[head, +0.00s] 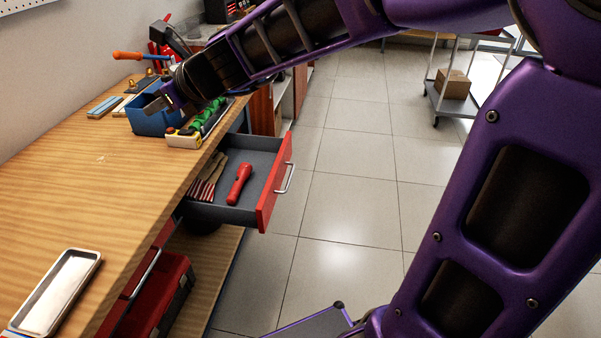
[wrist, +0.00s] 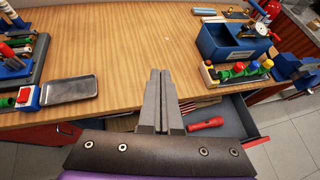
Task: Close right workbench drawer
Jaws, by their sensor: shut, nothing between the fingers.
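The right workbench drawer (head: 232,214) stands pulled out from the bench, with a red front (head: 275,185) and a silver bar handle (head: 286,178). Inside lie a red flashlight (head: 239,184) and several red-handled tools (head: 205,184). My gripper (head: 160,104) is above the bench top, overlapping the blue bin in the head view. In the wrist view my gripper (wrist: 161,72) is shut and empty, pointing across the bench. The drawer (wrist: 237,117) shows there beyond my fingers' right side, partly hidden by my gripper body. My gripper is apart from the drawer front and handle.
A blue bin (wrist: 222,45) and a rack with green and red pieces (wrist: 238,72) stand on the bench near the drawer. A metal tray (head: 58,290) lies on the bench top (head: 120,190). A red toolbox (head: 170,300) sits below. The tiled floor before the drawer is clear.

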